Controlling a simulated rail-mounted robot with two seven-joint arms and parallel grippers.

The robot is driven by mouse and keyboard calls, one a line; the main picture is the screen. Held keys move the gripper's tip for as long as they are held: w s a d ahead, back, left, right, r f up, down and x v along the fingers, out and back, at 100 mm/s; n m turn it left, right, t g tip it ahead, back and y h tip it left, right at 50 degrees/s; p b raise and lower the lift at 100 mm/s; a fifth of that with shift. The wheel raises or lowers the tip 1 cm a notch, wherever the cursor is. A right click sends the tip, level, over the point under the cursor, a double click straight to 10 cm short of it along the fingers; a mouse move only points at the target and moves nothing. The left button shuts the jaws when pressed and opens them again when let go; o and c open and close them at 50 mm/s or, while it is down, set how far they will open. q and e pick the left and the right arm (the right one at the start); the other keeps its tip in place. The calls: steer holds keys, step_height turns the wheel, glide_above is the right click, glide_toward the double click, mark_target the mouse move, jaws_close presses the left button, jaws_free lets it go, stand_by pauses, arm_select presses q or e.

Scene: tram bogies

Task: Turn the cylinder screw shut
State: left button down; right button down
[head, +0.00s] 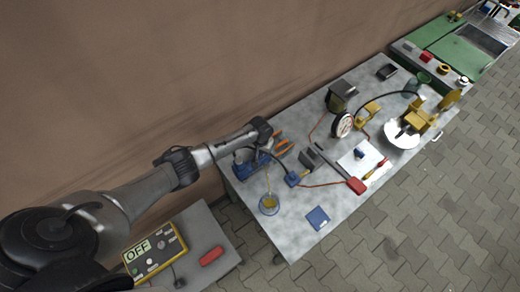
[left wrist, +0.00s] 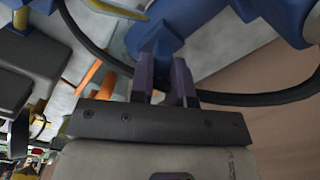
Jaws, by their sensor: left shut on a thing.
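A blue cylinder device (head: 248,168) stands at the near-left end of the grey table, partly hidden by my left gripper (head: 262,148). In the left wrist view, the two dark fingers of my left gripper (left wrist: 163,82) are shut on a blue screw piece (left wrist: 158,38), one finger on each side of it. Larger blue parts (left wrist: 195,18) lie just beyond the fingers. The screw's thread and how far it is turned cannot be made out. My right gripper is not in view.
A black hose (left wrist: 265,98) runs close by the fingers. Orange-handled pliers (head: 282,147) lie right of the gripper. A yellow meter reading OFF (head: 155,250) is on a side table.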

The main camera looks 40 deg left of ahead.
arm_select(q)
steer(key=m, duration=0.3)
steer(key=shift+m, duration=1.7)
steer(key=c, duration=1.1)
jaws_free()
steer(key=shift+r, duration=0.15)
